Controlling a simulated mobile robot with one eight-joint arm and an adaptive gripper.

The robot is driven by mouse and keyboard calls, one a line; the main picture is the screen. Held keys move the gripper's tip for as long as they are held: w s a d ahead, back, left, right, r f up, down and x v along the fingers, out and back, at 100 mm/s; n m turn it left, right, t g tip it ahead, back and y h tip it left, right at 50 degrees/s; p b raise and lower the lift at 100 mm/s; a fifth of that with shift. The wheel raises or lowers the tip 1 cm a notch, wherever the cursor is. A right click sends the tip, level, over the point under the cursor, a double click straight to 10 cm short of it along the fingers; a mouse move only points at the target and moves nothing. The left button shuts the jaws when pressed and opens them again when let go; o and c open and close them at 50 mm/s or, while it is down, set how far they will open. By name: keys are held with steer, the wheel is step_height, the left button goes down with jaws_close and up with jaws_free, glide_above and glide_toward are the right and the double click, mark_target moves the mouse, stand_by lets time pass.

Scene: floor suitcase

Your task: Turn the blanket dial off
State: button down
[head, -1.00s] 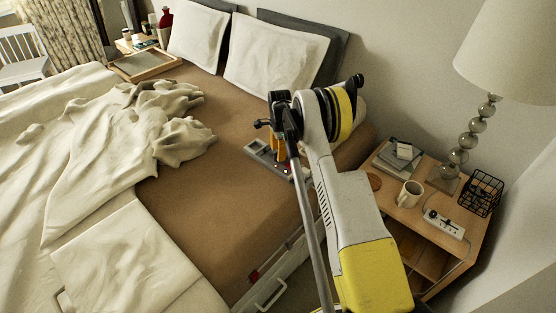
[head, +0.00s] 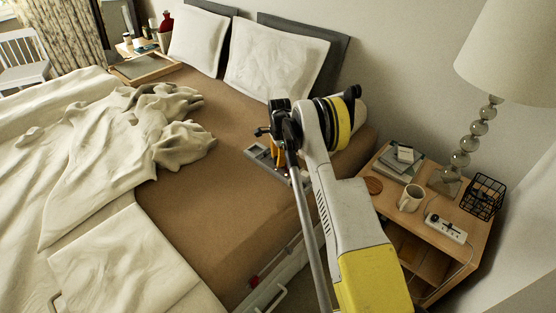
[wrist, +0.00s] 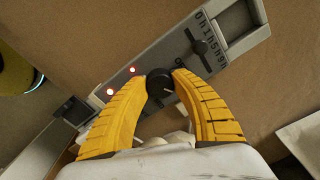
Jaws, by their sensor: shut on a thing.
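The blanket dial is a small round black knob (wrist: 160,82) with a pale mark, set on a grey control panel (wrist: 168,58). My gripper (wrist: 161,84) has its two yellow fingers closed around the knob from both sides. Two red lights (wrist: 109,92) glow on the panel left of the knob. In the head view the panel (head: 256,152) lies on the bed's right edge, partly hidden behind my gripper (head: 277,160). The knob is hidden there.
A black slider (wrist: 200,47) beside printed hour marks sits right of the knob. The brown mattress (head: 215,195) left of the panel is clear.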

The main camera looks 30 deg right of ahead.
steer(key=shift+n, duration=0.4)
steer(key=n, duration=0.5)
steer(key=shift+s+n, duration=0.1)
steer(key=shift+n, duration=0.2)
steer(key=n, duration=0.5)
steer(key=shift+n+y, duration=0.3)
steer(key=shift+n, duration=0.1)
steer(key=c, duration=1.3)
jaws_free()
steer(key=r, duration=1.2)
steer(key=shift+s+d, duration=0.2)
steer(key=shift+d, duration=0.15)
